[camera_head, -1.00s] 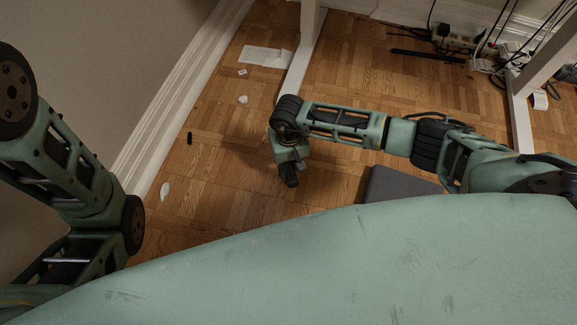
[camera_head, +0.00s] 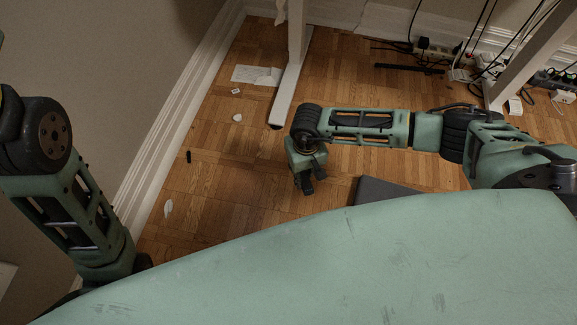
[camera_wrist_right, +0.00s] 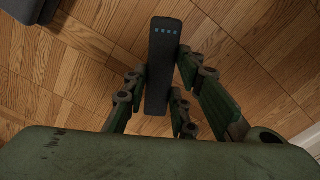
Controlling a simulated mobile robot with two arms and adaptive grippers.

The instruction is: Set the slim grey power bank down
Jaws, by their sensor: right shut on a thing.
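The slim grey power bank (camera_wrist_right: 162,55) shows in the right wrist view as a dark, narrow bar with small blue lights near its far end. My right gripper (camera_wrist_right: 162,85) is shut on it, with fingers on both long sides. Bare wood floor lies behind it; its height above the floor is hard to judge. In the head view my right gripper (camera_head: 308,184) points down over the floor, and the power bank cannot be made out there. My left arm shows at the left edge of the head view, but its gripper is out of view.
A dark grey flat-topped block (camera_head: 384,191) stands right of my right gripper. A white desk leg (camera_head: 290,90) is behind it. Paper (camera_head: 256,75), a small black object (camera_head: 188,157) and white scraps lie to the left. Cables and a power strip (camera_head: 437,48) are at the back.

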